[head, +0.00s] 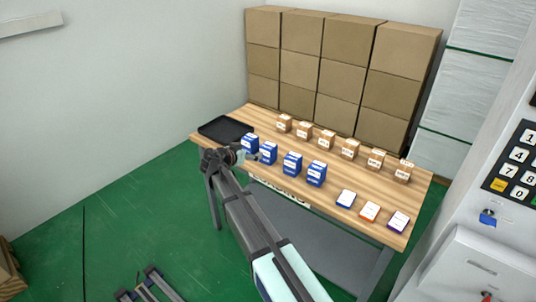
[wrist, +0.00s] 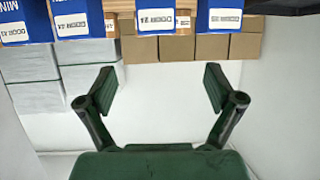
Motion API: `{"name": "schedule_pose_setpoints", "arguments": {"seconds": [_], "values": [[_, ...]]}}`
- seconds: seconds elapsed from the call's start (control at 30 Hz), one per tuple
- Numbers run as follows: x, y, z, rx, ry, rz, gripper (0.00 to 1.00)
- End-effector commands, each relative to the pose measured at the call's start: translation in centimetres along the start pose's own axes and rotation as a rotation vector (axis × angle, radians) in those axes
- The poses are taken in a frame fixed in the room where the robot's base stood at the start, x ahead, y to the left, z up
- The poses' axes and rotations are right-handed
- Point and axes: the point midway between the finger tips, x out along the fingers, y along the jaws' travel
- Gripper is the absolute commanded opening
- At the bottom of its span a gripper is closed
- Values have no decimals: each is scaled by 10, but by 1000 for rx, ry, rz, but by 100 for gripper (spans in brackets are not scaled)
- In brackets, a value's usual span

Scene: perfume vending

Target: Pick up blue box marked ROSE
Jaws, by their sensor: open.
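Several upright blue boxes with white labels stand in a row at the table's front left: a leftmost one (head: 250,142), a second (head: 268,153), a third (head: 292,164) and a rightmost one (head: 316,174). Blue boxes also line the top of the wrist view, which appears upside down (wrist: 219,10). Their lettering is too small or cut off for me to tell which reads ROSE. My gripper (head: 246,156) is in front of the two leftmost boxes. In the wrist view my gripper (wrist: 160,86) has its fingers wide apart, with nothing between them.
The wooden table (head: 340,168) also holds a black tray (head: 225,129) at the left end, a back row of small brown boxes (head: 327,138) and flat white-topped boxes (head: 369,211) at the right. Large stacked cartons (head: 320,75) stand behind. A keypad machine (head: 490,240) is at the right.

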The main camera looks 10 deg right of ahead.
Motion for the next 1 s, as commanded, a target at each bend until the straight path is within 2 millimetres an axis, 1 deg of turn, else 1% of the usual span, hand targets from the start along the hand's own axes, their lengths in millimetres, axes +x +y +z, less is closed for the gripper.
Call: {"name": "schedule_pose_setpoints", "arguments": {"seconds": [0.2, 0.4, 0.5, 0.63, 0.87, 1.0], "values": [[39, -1, -3, 0, -2, 4, 92], [78, -1, -3, -2, -3, 3, 92], [95, 0, -2, -1, -3, 3, 92], [109, 0, -1, -2, -2, 2, 92], [118, 1, -1, -2, -2, 1, 92], [130, 2, -4, -2, -2, 3, 92]]}}
